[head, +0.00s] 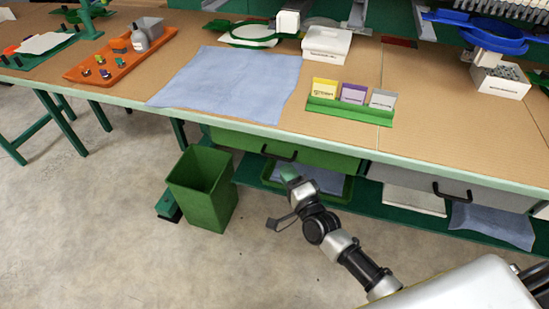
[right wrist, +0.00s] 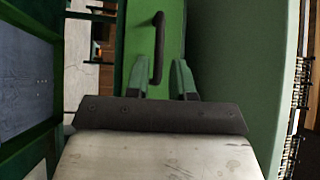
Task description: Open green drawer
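The green drawer (head: 235,140) hangs under the workbench, its front close to the bench edge; it looks shut. Its dark bar handle (head: 279,153) is on the middle of the front. In the right wrist view the drawer front (right wrist: 174,30) and the handle (right wrist: 158,40) show ahead of the fingers. My right gripper (head: 288,173) is just below and in front of the handle in the head view. Its two green fingers (right wrist: 160,66) are apart, with the handle lined up between them in the picture; I cannot tell if they touch it. My left gripper is not in view.
A green bin (head: 203,210) stands on the floor left of my right gripper. A grey drawer (head: 400,179) is to the right. A green lower shelf with a tray (head: 265,175) lies below the drawer. The bench top (head: 430,140) holds a blue cloth (head: 235,80) and a green card holder (head: 350,111).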

